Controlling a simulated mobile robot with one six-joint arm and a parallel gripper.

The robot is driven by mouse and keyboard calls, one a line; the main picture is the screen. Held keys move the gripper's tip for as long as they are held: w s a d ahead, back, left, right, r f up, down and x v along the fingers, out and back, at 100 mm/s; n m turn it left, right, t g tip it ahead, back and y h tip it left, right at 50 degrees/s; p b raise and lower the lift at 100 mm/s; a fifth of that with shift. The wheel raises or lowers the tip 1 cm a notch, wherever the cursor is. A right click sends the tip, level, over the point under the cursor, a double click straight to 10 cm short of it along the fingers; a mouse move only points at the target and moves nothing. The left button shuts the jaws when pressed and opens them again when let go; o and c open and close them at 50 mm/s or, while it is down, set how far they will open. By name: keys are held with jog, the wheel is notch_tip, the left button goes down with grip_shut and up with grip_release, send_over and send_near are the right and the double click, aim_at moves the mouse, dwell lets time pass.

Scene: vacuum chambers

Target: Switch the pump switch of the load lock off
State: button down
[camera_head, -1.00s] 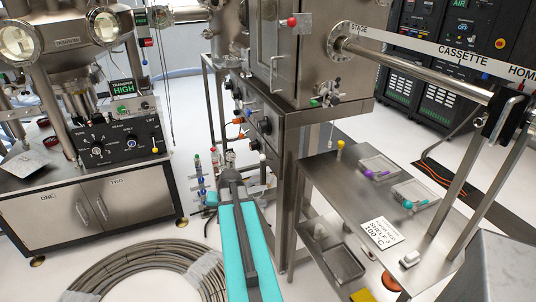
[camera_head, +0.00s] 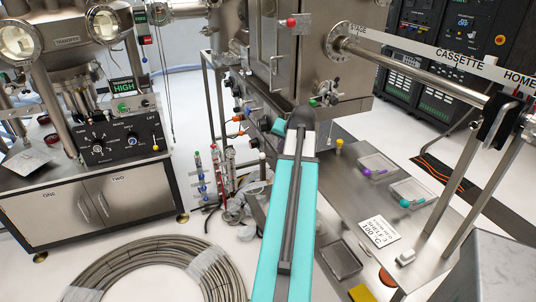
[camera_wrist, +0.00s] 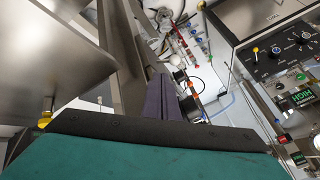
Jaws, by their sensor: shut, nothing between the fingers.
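The load lock is the steel chamber (camera_head: 325,72) in the middle of the head view. Its left side carries a row of small knobs and switches (camera_head: 240,117), some with orange parts. I cannot tell which of them is the pump switch, nor its position. In the wrist view, my gripper (camera_wrist: 160,82) shows as two dark purple fingers, shut and empty. The knobs, one orange (camera_wrist: 190,85), appear just right of the fingers; I see no clear contact. In the head view my teal arm hides part of the chamber's lower side, and the fingertips are not clear.
A steel shelf table (camera_head: 345,195) with trays stands to the right of my arm. A transfer control panel (camera_head: 120,140) on a steel cabinet (camera_head: 95,205) stands left. Coloured valves (camera_head: 200,175) and pipes are low beside the load lock. A hose coil (camera_head: 150,270) lies on the floor.

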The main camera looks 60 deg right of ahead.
jog(key=shift+w+f, duration=0.1)
jog(key=w+r+p+x, duration=0.1)
jog(key=p+x, duration=0.3)
jog(key=x, duration=0.9)
jog(key=shift+w+a, duration=0.3)
jog(key=shift+w, duration=0.2)
jog(key=shift+s+f+b, duration=0.15)
jog(key=shift+f+b, duration=0.05)
jog(key=shift+b, duration=0.1)
dwell(0.3)
